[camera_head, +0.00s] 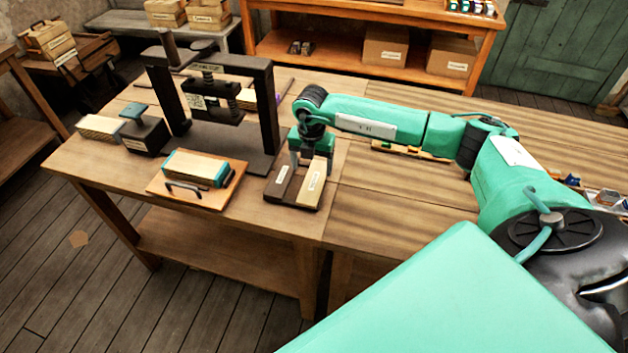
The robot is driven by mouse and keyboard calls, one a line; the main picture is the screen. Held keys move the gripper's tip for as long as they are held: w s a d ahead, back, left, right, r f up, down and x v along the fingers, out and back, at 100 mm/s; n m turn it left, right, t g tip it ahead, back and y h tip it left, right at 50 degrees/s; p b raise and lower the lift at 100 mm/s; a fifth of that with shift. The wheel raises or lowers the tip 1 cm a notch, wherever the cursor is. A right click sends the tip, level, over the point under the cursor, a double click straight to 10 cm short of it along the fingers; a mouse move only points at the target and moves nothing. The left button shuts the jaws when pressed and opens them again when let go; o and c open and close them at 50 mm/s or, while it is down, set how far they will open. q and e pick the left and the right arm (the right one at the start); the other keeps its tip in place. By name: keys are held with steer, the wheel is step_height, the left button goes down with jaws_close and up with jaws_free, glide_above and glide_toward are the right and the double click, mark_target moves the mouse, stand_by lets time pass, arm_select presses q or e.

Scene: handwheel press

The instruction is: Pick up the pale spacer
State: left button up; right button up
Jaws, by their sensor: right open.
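The pale spacer (312,187) is a light wooden block with a small label. It stands in a dark tray (303,206) near the front edge of the table, beside a dark brown spacer (284,184) on its left. My right gripper (311,164) points down over the tray at the far end of the pale spacer. Its jaws are open, with a finger to either side of that end. I cannot tell whether they touch it. My left gripper is not in view.
The dark handwheel press (265,105) stands left of my right gripper. A board (232,192) with a handle carries a pale stack in front of it. A dark block with a teal top (146,134) is at the left. Bare tabletop (385,210) lies right of the tray.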

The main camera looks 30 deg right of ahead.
mark_target(314, 181)
steer(key=shift+s+f+p, duration=0.15)
steer(key=shift+f+p, duration=0.4)
steer(key=shift+f, duration=0.05)
step_height(314, 181, down, 4)
steer(key=shift+s+d+r+p, duration=0.15)
steer(key=shift+r+p, duration=0.1)
steer(key=shift+p, duration=0.45)
steer(key=shift+f, duration=0.35)
steer(key=c, duration=1.1)
